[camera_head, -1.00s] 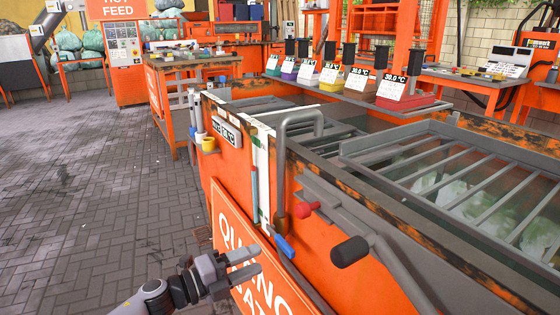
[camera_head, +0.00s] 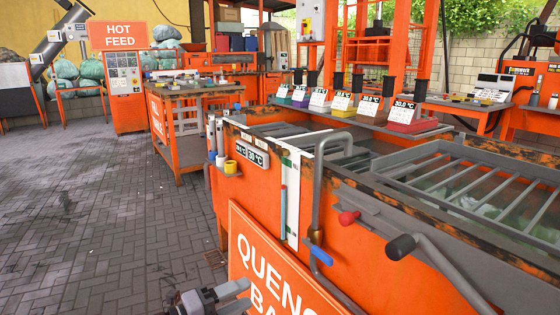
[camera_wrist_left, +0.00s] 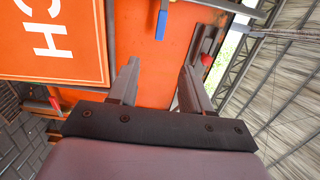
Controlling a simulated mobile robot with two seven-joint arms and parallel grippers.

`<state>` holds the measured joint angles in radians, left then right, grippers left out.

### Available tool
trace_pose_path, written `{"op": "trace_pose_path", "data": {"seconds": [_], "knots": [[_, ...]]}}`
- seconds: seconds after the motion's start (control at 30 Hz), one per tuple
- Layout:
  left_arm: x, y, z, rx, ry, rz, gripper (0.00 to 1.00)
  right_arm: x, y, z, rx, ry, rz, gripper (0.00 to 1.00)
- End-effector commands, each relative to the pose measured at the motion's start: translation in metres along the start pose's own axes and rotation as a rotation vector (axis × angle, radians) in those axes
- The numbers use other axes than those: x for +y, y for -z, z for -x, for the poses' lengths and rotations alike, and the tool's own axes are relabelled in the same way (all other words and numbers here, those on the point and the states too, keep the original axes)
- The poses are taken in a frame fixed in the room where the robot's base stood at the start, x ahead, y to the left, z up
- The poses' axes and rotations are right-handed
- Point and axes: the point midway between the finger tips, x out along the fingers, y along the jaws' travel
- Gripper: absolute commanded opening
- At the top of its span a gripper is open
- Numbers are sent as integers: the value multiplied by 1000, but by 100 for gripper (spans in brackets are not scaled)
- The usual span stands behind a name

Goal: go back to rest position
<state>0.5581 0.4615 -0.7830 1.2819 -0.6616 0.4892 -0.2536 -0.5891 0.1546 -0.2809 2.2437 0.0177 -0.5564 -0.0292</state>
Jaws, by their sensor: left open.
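My left gripper (camera_head: 226,299) shows at the bottom edge of the head view, low in front of the orange quench bath (camera_head: 300,190). In the left wrist view its two fingers (camera_wrist_left: 158,90) stand apart with nothing between them. The bath's orange wall and its sign (camera_wrist_left: 55,40) lie beyond the fingers. I cannot tell the exact gap between the gripper and the sign. My right gripper is not in view.
The bath has a blue-ended lever (camera_head: 320,255), a red knob (camera_head: 348,217) and a black-ended handle (camera_head: 402,247) on its near side. A metal grate (camera_head: 490,185) sits over the bath. Paved floor (camera_head: 100,220) is free to the left.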

Motion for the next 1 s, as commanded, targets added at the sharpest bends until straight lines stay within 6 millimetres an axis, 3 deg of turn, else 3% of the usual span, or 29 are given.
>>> {"op": "trace_pose_path", "data": {"seconds": [0.07, 0.1, 0.27, 0.47, 0.67, 1.0], "knots": [[0, 0, 0, 0, 0, 1, 49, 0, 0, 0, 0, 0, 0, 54], [-13, 9, 1, -26, 19, 71, 49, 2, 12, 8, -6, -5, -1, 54], [-28, 26, 12, -133, 70, 292, 49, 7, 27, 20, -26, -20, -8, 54], [-46, 47, 41, -312, 118, 625, 49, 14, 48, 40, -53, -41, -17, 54], [-55, 69, 89, -532, 140, 983, 49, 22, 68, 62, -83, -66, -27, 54], [-66, 125, 197, -930, 125, 1514, 49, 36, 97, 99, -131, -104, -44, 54]]}}
